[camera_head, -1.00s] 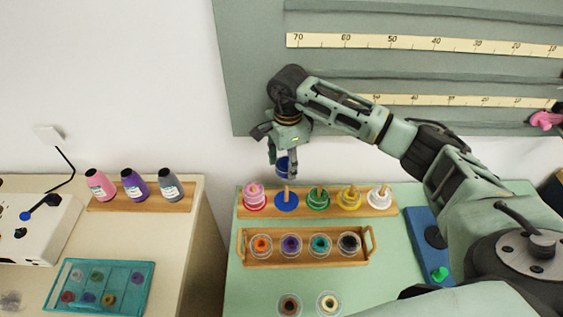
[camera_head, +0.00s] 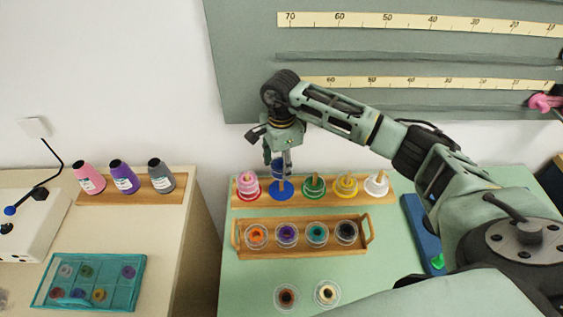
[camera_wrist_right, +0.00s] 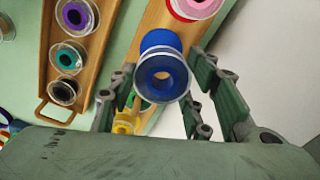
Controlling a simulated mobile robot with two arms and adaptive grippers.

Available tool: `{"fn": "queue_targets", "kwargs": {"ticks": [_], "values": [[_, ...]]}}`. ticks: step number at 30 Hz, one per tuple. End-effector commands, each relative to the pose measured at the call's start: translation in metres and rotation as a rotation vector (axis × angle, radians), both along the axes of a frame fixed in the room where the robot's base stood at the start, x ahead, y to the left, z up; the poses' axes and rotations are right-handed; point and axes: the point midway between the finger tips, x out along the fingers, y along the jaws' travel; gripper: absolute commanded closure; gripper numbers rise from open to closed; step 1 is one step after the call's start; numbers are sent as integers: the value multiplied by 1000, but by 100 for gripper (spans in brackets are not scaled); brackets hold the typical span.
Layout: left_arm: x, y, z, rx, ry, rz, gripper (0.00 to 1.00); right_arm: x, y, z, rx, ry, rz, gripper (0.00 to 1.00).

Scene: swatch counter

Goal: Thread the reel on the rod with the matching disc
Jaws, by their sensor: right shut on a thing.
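My right gripper (camera_head: 283,160) is shut on a blue reel (camera_head: 278,168) and holds it just above the rod with the blue disc (camera_head: 281,194). Part of this rod shows below the reel in the head view. In the right wrist view the blue reel (camera_wrist_right: 162,78) hangs between the fingers with its hole facing the camera, and the blue disc (camera_wrist_right: 160,40) lies behind it. I cannot tell whether the rod tip is inside the hole. The rod with the red disc (camera_head: 248,195) carries a pink reel (camera_head: 249,182). My left gripper is not in view.
Rods with green (camera_head: 313,190), yellow (camera_head: 345,189) and white (camera_head: 376,189) discs stand to the right on the same wooden base. A wooden tray (camera_head: 300,251) with several reels lies in front. Two loose reels sit nearer.

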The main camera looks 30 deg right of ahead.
Motion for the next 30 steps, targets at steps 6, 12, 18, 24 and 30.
{"fn": "queue_targets", "kwargs": {"ticks": [6, 12, 18, 24, 30], "values": [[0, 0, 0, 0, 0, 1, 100, 0, 0, 0, 0, 0, 0, 79], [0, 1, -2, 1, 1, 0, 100, 0, 0, -2, 0, 0, 0, 79], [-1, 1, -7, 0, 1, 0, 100, 0, 0, -8, 0, -1, 0, 79], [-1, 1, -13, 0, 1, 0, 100, 0, 0, -14, 0, -1, 0, 79], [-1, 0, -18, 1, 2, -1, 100, 0, 0, -20, 0, -1, 0, 79]]}}
